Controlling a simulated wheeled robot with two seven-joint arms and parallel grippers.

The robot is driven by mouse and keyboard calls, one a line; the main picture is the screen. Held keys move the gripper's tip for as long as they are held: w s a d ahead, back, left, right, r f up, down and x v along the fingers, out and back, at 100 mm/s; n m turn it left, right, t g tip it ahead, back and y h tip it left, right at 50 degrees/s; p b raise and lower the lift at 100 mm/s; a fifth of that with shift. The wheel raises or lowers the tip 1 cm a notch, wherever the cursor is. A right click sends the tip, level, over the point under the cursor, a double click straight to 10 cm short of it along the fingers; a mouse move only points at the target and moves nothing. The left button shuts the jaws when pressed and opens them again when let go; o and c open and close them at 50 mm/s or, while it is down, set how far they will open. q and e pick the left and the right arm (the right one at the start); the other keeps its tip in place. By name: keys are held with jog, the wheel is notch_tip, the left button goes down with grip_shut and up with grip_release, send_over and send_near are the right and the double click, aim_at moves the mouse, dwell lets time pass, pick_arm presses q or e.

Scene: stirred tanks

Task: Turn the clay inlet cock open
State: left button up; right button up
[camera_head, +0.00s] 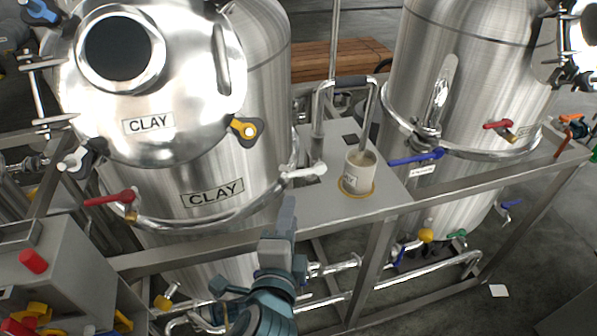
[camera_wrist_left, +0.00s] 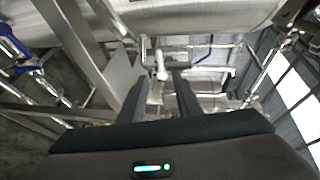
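The clay tank (camera_head: 265,75) is a steel vessel with two CLAY labels, at the left in the head view. A white lever handle (camera_head: 303,171) sits at the tank's right side by a bent steel pipe. A red lever (camera_head: 110,198) is low on the tank's left front. I cannot read which of them is the inlet cock. My left gripper (camera_head: 288,208) is just below the white lever, apart from it. In the left wrist view its fingers (camera_wrist_left: 160,98) are parted, with a white lever (camera_wrist_left: 161,65) beyond them, between their tips. My right gripper is not in view.
A cup (camera_head: 358,174) stands on the steel shelf (camera_head: 330,205) under the pipe's spout. A second tank (camera_head: 470,60) with a blue lever (camera_head: 415,158) and a red lever (camera_head: 497,124) stands at right. A frame rail (camera_head: 190,255) and pipes (camera_head: 420,277) run below.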

aim_at(299, 171)
pick_arm(q)
jog(key=w+p, duration=0.1)
jog(key=w, duration=0.3)
jog(key=w+d+f+p, duration=0.1)
jog(key=w+p, duration=0.1)
jog(key=w, duration=0.3)
jog(key=w+f+p, duration=0.1)
jog(key=w, duration=0.4)
jog(key=shift+w+d+f+p, duration=0.15)
jog(key=shift+w+f+p, duration=0.1)
jog(key=shift+p, duration=0.05)
jog(key=shift+w+f, duration=0.25)
jog(key=shift+w, duration=0.4)
grip_shut()
